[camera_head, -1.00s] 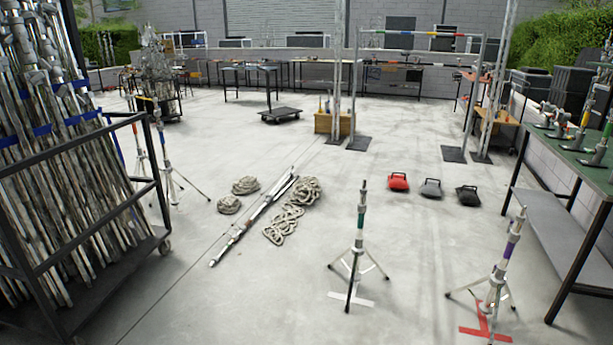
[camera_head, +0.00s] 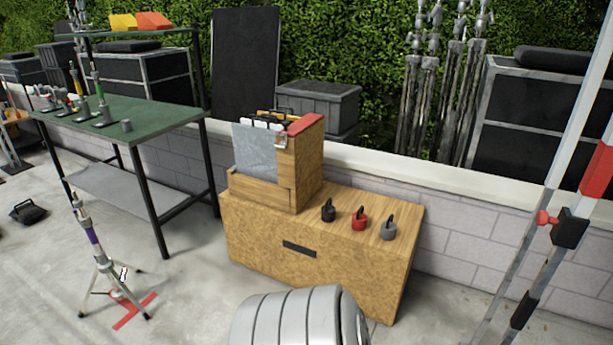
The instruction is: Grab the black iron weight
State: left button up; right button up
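A small black weight with a handle (camera_head: 328,210) stands on top of a wooden chest (camera_head: 262,238), left of a red weight (camera_head: 360,219) and a grey weight (camera_head: 388,230) of similar shape. The three stand apart in a row. A larger black bag-like weight with a handle (camera_head: 28,212) lies on the floor at the far left. Neither of my grippers is in view. A ribbed silver part of my own body shows at the bottom middle, in front of the chest.
A wooden box with a grey front panel (camera_head: 258,158) stands on the chest's left part. A green-topped table (camera_head: 130,118) and a tripod stand (camera_head: 98,250) are to the left. Striped poles (camera_head: 560,200) rise at the right. Floor between tripod and chest is clear.

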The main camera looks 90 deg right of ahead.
aim_at(328, 212)
jog(key=z, duration=2.95)
jog(key=i+l+z, duration=0.2)
jog(key=i, duration=0.35)
jog(key=j, duration=0.1)
